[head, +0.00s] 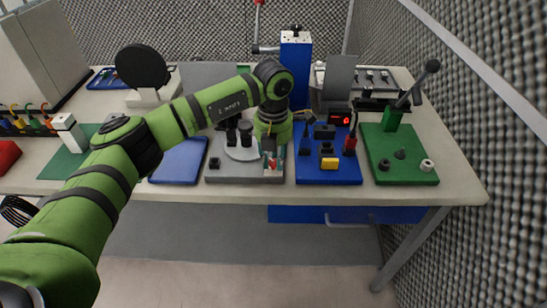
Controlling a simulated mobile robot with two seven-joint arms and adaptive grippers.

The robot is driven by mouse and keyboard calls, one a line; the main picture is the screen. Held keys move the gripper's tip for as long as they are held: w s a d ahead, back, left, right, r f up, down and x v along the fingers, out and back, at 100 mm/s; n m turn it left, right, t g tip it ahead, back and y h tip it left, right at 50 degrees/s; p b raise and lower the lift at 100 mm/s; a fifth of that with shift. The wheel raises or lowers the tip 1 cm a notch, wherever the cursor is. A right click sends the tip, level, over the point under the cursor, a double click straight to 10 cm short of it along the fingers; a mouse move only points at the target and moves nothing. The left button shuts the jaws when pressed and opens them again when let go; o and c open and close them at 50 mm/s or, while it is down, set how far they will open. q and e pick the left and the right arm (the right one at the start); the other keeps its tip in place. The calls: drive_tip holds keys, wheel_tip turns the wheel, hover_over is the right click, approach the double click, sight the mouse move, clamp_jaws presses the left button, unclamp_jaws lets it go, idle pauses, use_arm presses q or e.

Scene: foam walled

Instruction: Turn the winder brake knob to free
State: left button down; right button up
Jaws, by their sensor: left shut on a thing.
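The winder appears to be the grey base plate (228,178) at the front middle of the bench. It carries a pale round disc (241,154) and black upright parts (246,131). My left gripper (270,154) points down over the right part of this plate, beside a small red, white and green marking (277,164). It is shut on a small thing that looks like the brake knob. The fingers and wrist mostly hide the knob, so its angle cannot be read. My right gripper is not in view.
Right of the grey plate is a blue board (312,174) with a red display, a yellow block and plugs. A green board (410,173) with a black-handled lever (415,84) is further right. A blue mat (178,162) lies left. Foam walls stand behind and right.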

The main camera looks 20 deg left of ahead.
sight(273, 162)
use_arm(q)
drive_tip(key=shift+s+f, duration=0.1)
drive_tip(key=c, duration=1.1)
unclamp_jaws()
drive_tip(key=shift+o, duration=0.2)
drive_tip(key=shift+a, duration=0.1)
drive_tip(key=shift+r, duration=0.3)
wheel_tip(273, 162, up, 12)
drive_tip(key=shift+f, duration=0.2)
